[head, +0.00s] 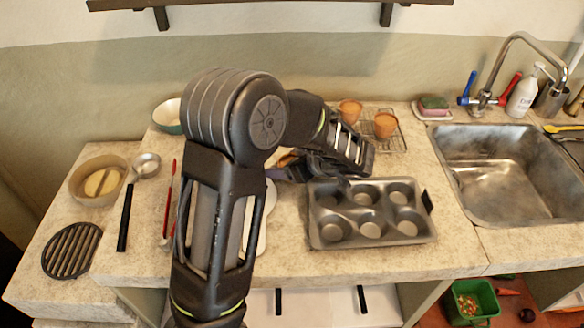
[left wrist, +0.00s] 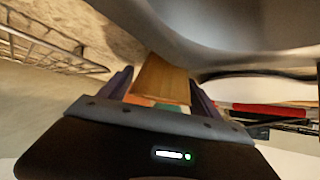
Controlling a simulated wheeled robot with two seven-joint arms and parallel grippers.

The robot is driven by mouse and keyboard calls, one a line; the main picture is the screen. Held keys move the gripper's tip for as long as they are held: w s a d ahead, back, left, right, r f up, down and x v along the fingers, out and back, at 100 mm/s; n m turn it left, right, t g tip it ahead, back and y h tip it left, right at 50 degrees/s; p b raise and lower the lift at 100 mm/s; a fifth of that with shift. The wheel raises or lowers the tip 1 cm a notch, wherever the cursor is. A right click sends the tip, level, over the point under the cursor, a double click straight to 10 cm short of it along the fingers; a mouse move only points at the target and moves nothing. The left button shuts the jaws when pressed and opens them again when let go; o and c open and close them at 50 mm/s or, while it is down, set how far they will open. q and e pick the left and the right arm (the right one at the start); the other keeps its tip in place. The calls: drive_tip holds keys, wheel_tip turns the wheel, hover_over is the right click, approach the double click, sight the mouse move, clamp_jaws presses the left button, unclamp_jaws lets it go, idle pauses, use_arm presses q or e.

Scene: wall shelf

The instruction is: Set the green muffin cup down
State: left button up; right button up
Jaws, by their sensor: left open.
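My left gripper (head: 288,168) is low over the counter, just left of the grey muffin tin (head: 370,238); my arm hides most of it. In the left wrist view my left gripper (left wrist: 162,92) is open, its purplish fingers apart. A tan, tapered thing (left wrist: 163,80) shows between and beyond the fingers. A narrow green patch (left wrist: 172,105) shows below it, beside an orange patch. I cannot tell whether the green is the muffin cup, or whether anything touches the fingers. The tin's visible wells look empty. My right gripper is not in view.
A ladle (head: 127,214), a red-handled tool (head: 169,200) and a bowl (head: 167,116) lie left of my arm. The sink (head: 500,175) is at right. Counter in front of the tin is clear.

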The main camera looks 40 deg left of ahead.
sight(285, 158)
use_arm(q)
drive_tip(key=shift+c, duration=0.2)
drive_tip(key=c, duration=1.2)
wheel_tip(285, 158, up, 10)
drive_tip(key=shift+b, duration=0.85)
